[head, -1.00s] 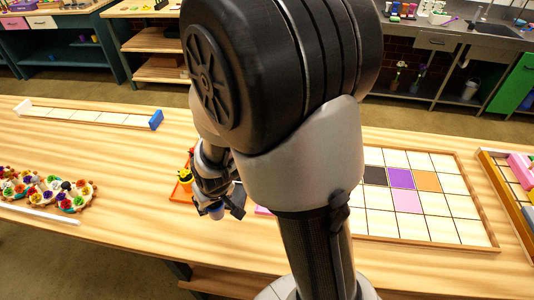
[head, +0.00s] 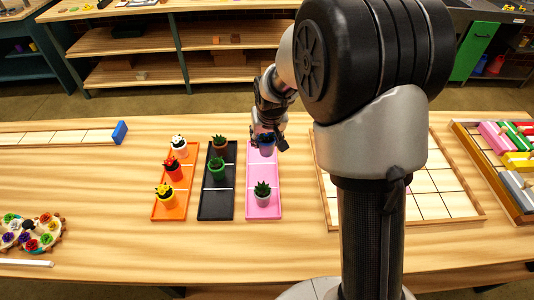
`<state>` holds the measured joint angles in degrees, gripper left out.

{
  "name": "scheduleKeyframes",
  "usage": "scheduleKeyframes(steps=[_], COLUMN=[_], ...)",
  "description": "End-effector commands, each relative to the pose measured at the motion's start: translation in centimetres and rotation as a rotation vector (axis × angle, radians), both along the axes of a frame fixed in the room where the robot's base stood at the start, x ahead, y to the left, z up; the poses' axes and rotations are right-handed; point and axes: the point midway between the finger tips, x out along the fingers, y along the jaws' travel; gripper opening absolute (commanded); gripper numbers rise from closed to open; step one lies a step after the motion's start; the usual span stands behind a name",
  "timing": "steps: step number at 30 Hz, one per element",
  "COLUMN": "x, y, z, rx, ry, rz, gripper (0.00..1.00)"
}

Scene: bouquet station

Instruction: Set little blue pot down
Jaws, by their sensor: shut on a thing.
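A little blue pot (head: 266,151) with a green plant is at the far end of the pink tray (head: 264,173). My gripper (head: 268,141) is shut on it, coming from behind and above. The pot looks upright. I cannot tell whether its base touches the tray. The gripper's fingers hide part of the pot.
Left of the pink tray are a black tray (head: 215,208) with two potted plants and an orange tray (head: 169,208) with several. A wooden grid board (head: 430,208) lies to the right, partly behind my arm. The pink tray's middle is clear.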

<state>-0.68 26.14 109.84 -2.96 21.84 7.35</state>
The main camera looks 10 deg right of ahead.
Motion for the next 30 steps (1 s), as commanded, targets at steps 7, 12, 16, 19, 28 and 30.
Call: scheduleKeyframes(steps=[7, 12, 16, 19, 28, 30], x=[8.5, 11.1, 11.8, 11.9, 11.9, 11.9], y=[-0.2, -0.4, -0.5, -0.5, -0.5, -0.5], z=[3.9, 5.7, 6.1, 4.8, -3.2, -4.8], rx=[-0.005, -0.009, -0.01, -0.011, -0.011, -0.01], ry=[-0.006, -0.005, -0.004, -0.002, -0.002, -0.003], rz=[-0.073, -0.111, -0.124, -0.127, -0.127, -0.126], gripper=[0.08, 0.08, 0.08, 0.08, 0.08, 0.08])
